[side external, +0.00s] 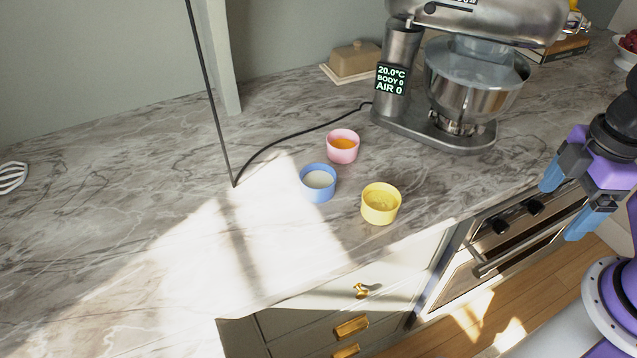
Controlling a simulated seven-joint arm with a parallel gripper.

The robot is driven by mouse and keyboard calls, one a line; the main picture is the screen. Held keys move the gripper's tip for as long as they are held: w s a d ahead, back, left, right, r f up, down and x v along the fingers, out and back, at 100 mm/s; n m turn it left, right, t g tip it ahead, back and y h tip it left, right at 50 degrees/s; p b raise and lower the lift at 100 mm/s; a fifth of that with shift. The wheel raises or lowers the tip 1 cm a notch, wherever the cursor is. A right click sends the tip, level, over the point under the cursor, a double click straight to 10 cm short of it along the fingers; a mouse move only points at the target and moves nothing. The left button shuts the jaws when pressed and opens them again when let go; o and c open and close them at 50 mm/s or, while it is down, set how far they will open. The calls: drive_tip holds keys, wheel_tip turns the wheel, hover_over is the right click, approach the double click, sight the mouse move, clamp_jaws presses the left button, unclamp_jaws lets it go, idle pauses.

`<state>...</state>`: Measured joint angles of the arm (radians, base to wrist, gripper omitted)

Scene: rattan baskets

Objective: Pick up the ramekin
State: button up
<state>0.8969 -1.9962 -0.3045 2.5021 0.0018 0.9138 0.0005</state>
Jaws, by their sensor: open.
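Three small ramekins stand upright and close together on the marble countertop (120,220). The pink ramekin (343,157) is at the back with something orange inside. The blue ramekin (311,192) is at the left with white contents. The yellow ramekin (381,212) is at the front right, near the counter's front edge, with pale yellow contents. My gripper (561,207) is at the right side, out past the counter's front edge and well to the right of the ramekins. Its blue fingers are apart and nothing is between them.
A metal stand mixer (440,125) with a steel bowl (475,85) stands behind, between the ramekins and the back right. Its dark cord (290,138) runs leftward. A butter dish (354,60) sits further back. An oven (510,240) is below my gripper. The left counter is mostly clear.

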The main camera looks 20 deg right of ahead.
drive_tip(key=shift+o, duration=0.5)
drive_tip(key=n+t, duration=1.3)
drive_tip(key=n, duration=1)
approach(312, 172)
drive_tip(key=shift+w+f+h, duration=0.3)
drive_tip(key=shift+w+f, duration=0.15)
drive_tip(key=shift+f, duration=0.1)
drive_tip(key=shift+a+r+x, duration=0.1)
drive_tip(key=shift+x, duration=1.3)
drive_tip(key=shift+a+r+x, duration=0.1)
drive_tip(key=shift+a+x, duration=0.05)
drive_tip(key=shift+x, duration=1.25)
drive_tip(key=shift+w, duration=0.1)
